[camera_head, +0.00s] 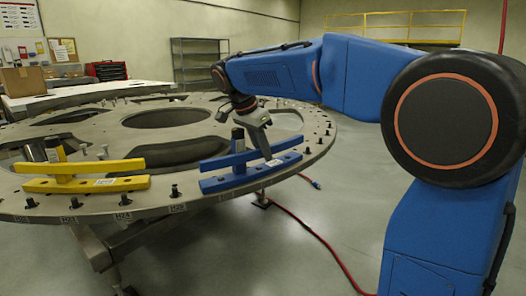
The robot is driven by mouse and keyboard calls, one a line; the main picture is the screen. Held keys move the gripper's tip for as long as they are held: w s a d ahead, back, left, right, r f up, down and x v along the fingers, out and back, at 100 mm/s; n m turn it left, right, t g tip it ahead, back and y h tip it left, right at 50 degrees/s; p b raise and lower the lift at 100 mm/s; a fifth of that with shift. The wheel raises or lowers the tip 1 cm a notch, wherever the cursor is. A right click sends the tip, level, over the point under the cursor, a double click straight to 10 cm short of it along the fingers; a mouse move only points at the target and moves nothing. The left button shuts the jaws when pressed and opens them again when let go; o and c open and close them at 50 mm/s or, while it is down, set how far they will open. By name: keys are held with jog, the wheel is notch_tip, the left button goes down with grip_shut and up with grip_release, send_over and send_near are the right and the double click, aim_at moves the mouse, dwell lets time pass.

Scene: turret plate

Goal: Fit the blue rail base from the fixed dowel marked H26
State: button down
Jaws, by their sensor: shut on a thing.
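The blue rail base (235,182) is a long low bar with holes, with a raised blue bar and an upright post behind it. It sits at or just above the front rim of the round turret plate (310,150); I cannot tell whether it touches. My gripper (268,156) reaches down from the wrist and is shut on the blue rail base towards its right part. The jaw tips are small and partly merged with the rail. Small dowels stand along the rim; tags there are hard to read, and I cannot pick out H26.
A yellow rail base (85,185) sits on the plate's left front rim, with pegs in front of it. A red hose (325,237) runs over the floor. Shelving (200,60), a red tool chest (106,71) and a yellow railing (395,27) stand far behind.

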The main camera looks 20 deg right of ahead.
jog(key=c, duration=1.6)
grip_release()
jog(key=shift+f, duration=0.1)
jog(key=v, duration=1.7)
jog(key=shift+s+a, duration=0.1)
jog(key=shift+a, duration=0.1)
jog(key=s+d+f+n+t+y, duration=0.1)
jog(key=s+d+f+n, duration=0.3)
jog(key=s+f, duration=0.6)
jog(key=s+d+f+n+t+y, duration=0.1)
jog(key=s+d+f+n, duration=0.3)
jog(key=s+f, duration=0.6)
jog(key=s+d+f+n+t+y, duration=0.1)
jog(key=s+d+f+n, duration=0.4)
jog(key=s+f, duration=0.6)
notch_tip(320, 180, down, 3)
jog(key=shift+d+f+n+y, duration=0.1)
jog(key=shift+f+n+y, duration=0.05)
jog(key=shift+n+y, duration=0.3)
